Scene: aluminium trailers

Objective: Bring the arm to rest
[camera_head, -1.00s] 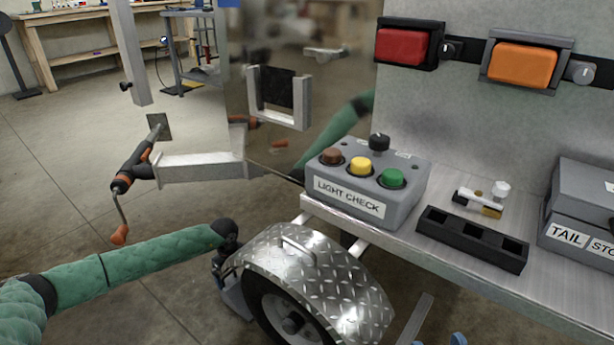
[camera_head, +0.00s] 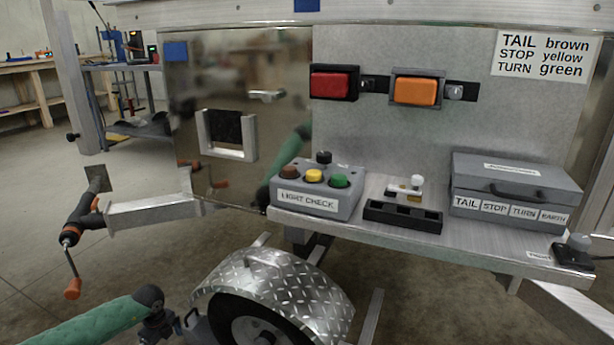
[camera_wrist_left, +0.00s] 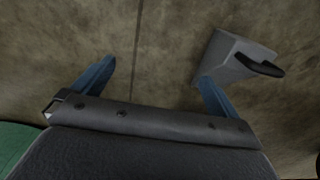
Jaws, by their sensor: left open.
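My left arm in its green sleeve comes in at the lower left of the head view, and its dark wrist (camera_head: 158,325) is beside the trailer wheel. The left gripper (camera_wrist_left: 157,80) shows in the left wrist view with its two blue fingers spread apart and nothing between them. A grey block with a black handle (camera_wrist_left: 230,58) is close to the right-hand finger; I cannot tell whether they touch. The fingertips are not clear in the head view. My right gripper is not in view.
The trailer wheel's tread-plate fender (camera_head: 275,285) is right of my left wrist. Above it, the metal shelf (camera_head: 400,245) bears the light check box (camera_head: 312,203), a black tray (camera_head: 402,217) and a grey case (camera_head: 515,185). A jack with a crank (camera_head: 78,225) is at left.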

